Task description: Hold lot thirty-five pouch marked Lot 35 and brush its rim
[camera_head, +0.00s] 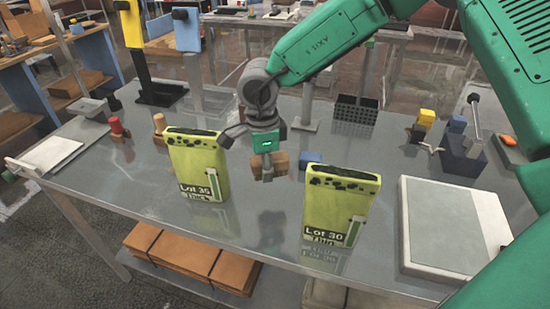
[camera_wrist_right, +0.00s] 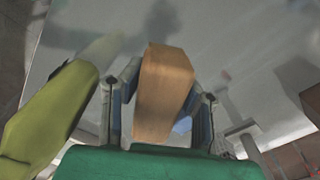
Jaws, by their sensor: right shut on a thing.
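The yellow-green Lot 35 pouch (camera_head: 197,160) stands upright on the grey table, its label facing me and its dark-marked rim up. A similar pouch marked Lot 30 (camera_head: 338,208) stands to its right, nearer the front. My right gripper (camera_head: 266,170) is between and behind them, shut on a tan wooden block (camera_head: 279,160). In the right wrist view the block (camera_wrist_right: 163,92) sits between the two fingers; no bristles show. A yellow-green pouch (camera_wrist_right: 45,115) shows at the left there, its label hidden. My left gripper is out of view.
A pale flat plate (camera_head: 455,225) lies at the right of the table (camera_head: 130,190). A black rack (camera_head: 355,112), a dark holder with a metal rod (camera_head: 463,160) and red and tan pegs (camera_head: 117,127) stand farther back. The front left is clear.

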